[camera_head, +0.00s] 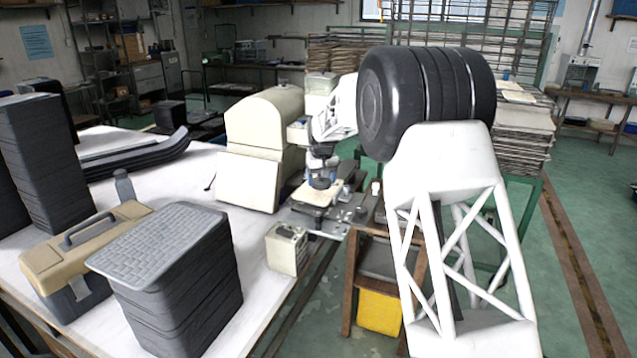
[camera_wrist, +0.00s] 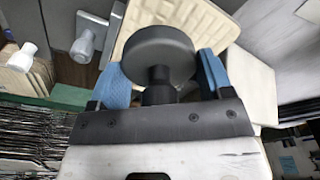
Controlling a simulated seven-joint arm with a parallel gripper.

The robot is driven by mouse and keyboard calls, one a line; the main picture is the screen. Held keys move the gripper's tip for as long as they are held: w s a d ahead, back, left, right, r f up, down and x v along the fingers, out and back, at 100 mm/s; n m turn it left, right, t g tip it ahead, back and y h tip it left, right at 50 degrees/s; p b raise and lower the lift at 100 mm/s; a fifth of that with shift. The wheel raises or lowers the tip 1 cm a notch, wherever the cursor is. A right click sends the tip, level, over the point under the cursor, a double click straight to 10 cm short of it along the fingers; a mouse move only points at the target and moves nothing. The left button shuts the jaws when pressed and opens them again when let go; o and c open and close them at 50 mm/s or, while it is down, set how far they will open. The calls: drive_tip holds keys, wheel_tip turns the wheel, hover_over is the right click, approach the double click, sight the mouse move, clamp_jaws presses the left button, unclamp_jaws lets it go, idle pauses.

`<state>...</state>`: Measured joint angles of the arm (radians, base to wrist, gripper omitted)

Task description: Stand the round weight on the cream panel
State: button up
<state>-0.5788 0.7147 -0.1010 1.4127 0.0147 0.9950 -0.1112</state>
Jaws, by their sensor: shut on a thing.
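My gripper (camera_wrist: 165,80) has blue fingertips and is shut on the round weight (camera_wrist: 158,52), a dark disc with a narrower neck between the fingers. In the head view my gripper (camera_head: 322,160) points down, with the weight (camera_head: 320,183) small and dark beneath it. The cream panel (camera_head: 311,196), a pale flat surface, lies below the weight. In the wrist view the cream panel (camera_wrist: 205,22) has a grooved pattern and shows behind the weight, which hides part of it. I cannot tell whether the weight touches the panel.
In the wrist view, two pale knobbed objects stand near the panel: one (camera_wrist: 22,57) at far left, another (camera_wrist: 83,45) over a grey surface. In the head view, a cream-coloured box (camera_head: 286,250) stands in front and a large cream housing (camera_head: 262,130) stands left. A dark stack (camera_head: 190,285) occupies the white table.

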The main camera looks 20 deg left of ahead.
sight(318, 181)
drive_tip(key=shift+w+a+f, duration=0.1)
drive_tip(key=shift+w+a, duration=0.4)
drive_tip(key=shift+w, duration=0.25)
drive_tip(key=shift+w+a+f, duration=0.1)
drive_tip(key=shift+w+a, duration=0.4)
drive_tip(key=shift+w, duration=0.3)
drive_tip(key=shift+w+a, duration=0.5)
drive_tip(key=shift+w, duration=0.25)
drive_tip(key=shift+f, duration=1.75)
drive_tip(key=shift+f, duration=0.2)
drive_tip(key=o, duration=1.3)
drive_tip(key=shift+r, duration=0.15)
wheel_tip(318, 181, up, 12)
drive_tip(key=s, duration=0.1)
drive_tip(key=shift+d, duration=0.45)
